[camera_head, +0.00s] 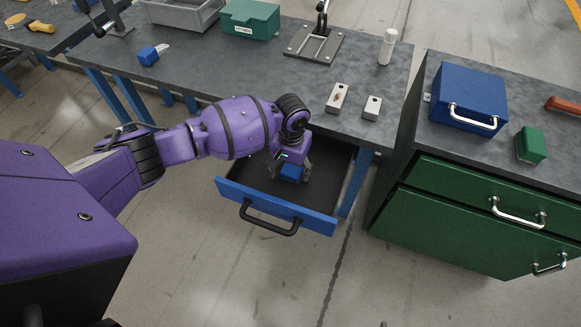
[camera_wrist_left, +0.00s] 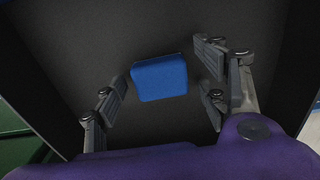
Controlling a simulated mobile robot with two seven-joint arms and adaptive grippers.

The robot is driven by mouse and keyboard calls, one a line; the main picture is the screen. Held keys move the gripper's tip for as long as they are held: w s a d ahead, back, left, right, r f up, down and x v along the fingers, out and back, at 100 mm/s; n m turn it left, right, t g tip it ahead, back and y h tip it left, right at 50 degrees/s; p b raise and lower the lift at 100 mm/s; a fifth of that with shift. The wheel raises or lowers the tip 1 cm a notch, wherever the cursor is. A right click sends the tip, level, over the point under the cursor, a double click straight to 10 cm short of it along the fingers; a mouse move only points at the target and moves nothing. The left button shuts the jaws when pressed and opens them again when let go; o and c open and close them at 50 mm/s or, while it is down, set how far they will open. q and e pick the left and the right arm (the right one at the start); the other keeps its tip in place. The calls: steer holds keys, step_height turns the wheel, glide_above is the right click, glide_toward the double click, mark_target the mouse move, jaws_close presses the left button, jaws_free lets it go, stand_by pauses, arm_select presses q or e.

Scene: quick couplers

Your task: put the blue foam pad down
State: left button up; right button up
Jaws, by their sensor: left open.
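The blue foam pad (camera_wrist_left: 160,78) lies in the open drawer, on its dark floor, in the left wrist view. The pad also shows in the head view (camera_head: 291,173), just below my left gripper (camera_head: 290,170). In the left wrist view my left gripper (camera_wrist_left: 165,85) is open, with its fingers apart on both sides of the pad. The left fingers are close to the pad's edge; I cannot tell whether they touch it. The drawer (camera_head: 277,205) has a blue front and a black handle and is pulled out under the grey table. My right gripper is not in view.
Two metal blocks (camera_head: 337,97) (camera_head: 372,107) and a white bottle (camera_head: 387,46) stand on the table above the drawer. A green cabinet (camera_head: 470,220) with a blue box (camera_head: 470,98) and a green block (camera_head: 531,145) stands at the right. Floor is free before the drawer.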

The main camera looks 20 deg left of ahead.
mark_target(291, 171)
arm_select(q)
steer(key=shift+r, duration=0.3)
step_height(291, 171, up, 12)
steer(key=p, duration=0.1)
steer(key=shift+p, duration=0.35)
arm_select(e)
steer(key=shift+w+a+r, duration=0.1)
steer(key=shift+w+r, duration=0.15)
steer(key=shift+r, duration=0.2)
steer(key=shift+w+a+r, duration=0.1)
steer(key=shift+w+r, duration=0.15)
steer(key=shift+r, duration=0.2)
arm_select(q)
steer(key=shift+f, duration=0.1)
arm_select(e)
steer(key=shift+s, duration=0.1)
